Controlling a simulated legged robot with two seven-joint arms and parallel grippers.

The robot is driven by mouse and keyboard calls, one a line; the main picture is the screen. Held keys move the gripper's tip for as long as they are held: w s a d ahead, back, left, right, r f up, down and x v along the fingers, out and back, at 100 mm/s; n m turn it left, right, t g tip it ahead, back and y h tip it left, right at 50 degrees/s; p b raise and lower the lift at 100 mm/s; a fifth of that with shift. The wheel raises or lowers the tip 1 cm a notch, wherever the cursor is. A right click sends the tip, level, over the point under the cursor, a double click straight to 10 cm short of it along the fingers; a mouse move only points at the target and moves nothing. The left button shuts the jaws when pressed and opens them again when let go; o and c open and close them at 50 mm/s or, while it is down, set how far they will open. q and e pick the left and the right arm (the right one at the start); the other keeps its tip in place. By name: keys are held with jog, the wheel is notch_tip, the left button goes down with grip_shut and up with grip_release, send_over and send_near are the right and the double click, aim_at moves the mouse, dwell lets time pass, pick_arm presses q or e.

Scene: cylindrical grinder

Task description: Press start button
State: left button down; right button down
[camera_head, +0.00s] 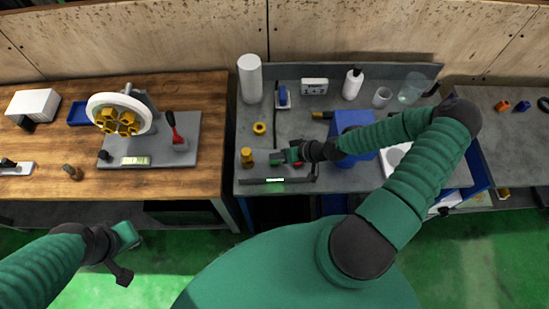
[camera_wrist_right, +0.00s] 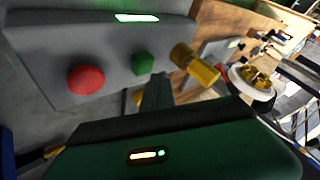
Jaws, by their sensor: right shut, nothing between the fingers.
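A grey control panel (camera_head: 250,182) with a lit green display stands at the front edge of the grey bench. In the right wrist view the panel (camera_wrist_right: 40,55) carries a round red button (camera_wrist_right: 86,80) and a smaller green button (camera_wrist_right: 143,63). In the head view my right gripper (camera_head: 276,157) is shut and empty, just behind and above the panel; it hides the green button. Part of a green finger (camera_wrist_right: 160,90) shows below the green button in the wrist view; I cannot tell whether they touch. My left gripper (camera_head: 124,255) hangs over the floor, away from the panel.
A yellow part (camera_head: 247,157) stands close left of my right gripper. A blue box (camera_head: 352,122) stands under my right forearm. A white cylinder (camera_head: 250,78) and white bottle (camera_head: 353,84) stand further back. A wooden table (camera_head: 60,150) is to the left.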

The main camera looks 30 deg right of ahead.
aim_at(277, 161)
jog(key=shift+r, duration=0.1)
notch_tip(277, 161, up, 5)
jog(key=p, duration=0.4)
dwell(0.8)
